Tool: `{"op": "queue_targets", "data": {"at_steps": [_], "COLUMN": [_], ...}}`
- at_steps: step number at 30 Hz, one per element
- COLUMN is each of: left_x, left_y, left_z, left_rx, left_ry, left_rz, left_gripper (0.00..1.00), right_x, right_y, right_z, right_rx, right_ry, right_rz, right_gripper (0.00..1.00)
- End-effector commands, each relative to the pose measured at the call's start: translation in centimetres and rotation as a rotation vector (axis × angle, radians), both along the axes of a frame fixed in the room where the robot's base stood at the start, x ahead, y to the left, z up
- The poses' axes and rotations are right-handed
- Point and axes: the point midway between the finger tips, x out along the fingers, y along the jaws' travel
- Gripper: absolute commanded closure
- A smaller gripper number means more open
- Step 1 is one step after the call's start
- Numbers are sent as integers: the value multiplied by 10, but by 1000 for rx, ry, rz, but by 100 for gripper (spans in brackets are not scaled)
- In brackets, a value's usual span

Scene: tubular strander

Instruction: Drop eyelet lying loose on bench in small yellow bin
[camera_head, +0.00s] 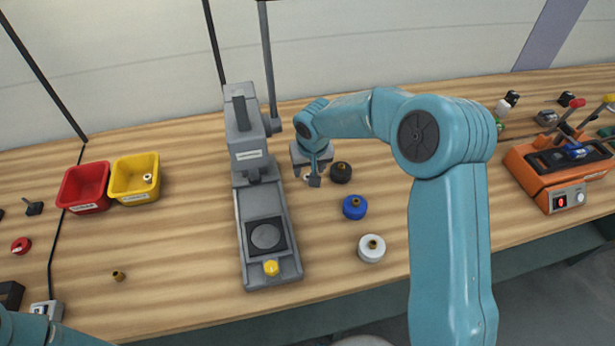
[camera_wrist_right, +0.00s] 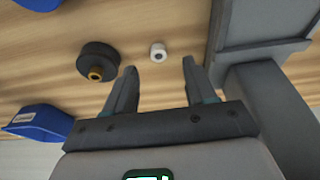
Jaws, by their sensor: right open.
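A small white eyelet (camera_wrist_right: 158,52) with a dark hole lies loose on the bench, seen in the right wrist view just beyond and between my fingertips, not touching them. My right gripper (camera_wrist_right: 155,75) is open and empty above the bench; in the head view it (camera_head: 314,180) hangs between the grey press and the black spool and largely hides the eyelet. The small yellow bin (camera_head: 134,196) stands at the left back beside the red bin, with a similar white piece (camera_head: 149,178) inside. My left gripper is out of view; only a bit of its arm shows at lower left.
The grey press (camera_head: 265,190) stands between my right gripper and the yellow bin. A black spool (camera_head: 341,172), blue spool (camera_head: 354,207) and white spool (camera_head: 371,248) stand nearby. The red bin (camera_head: 84,188) adjoins the yellow one. A brass piece (camera_head: 118,276) lies on open bench at left.

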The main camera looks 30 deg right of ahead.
Motion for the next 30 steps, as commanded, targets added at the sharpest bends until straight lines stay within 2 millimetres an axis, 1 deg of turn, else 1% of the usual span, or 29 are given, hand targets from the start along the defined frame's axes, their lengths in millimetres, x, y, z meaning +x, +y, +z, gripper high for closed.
{"op": "queue_targets", "data": {"at_steps": [5, 9, 13, 15, 21, 22, 23, 24, 27, 30], "left_x": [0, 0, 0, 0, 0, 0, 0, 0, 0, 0], "left_y": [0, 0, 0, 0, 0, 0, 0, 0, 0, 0], "left_z": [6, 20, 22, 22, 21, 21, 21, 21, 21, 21], "left_rx": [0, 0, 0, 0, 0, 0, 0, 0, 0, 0], "left_ry": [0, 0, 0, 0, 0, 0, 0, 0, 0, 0], "left_rz": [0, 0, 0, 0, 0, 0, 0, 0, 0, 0], "left_gripper": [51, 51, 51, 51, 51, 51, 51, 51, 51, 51], "right_x": [4, 12, 17, 19, 19, 19, 19, 19, 19, 19], "right_y": [-2, -7, -8, -8, -8, -8, -8, -8, -8, -8], "right_z": [-12, -31, -50, -54, -56, -56, -56, -55, -55, -55], "right_rx": [1, 1, 0, 1, 0, 0, 0, 0, 0, 0], "right_ry": [2, 5, 2, 1, -1, 0, 0, 0, 0, 0], "right_rz": [-1, -1, -1, -1, -1, -1, -1, -1, -1, -1], "right_gripper": [45, 45, 45, 45, 45, 48, 58, 71, 100, 100]}}
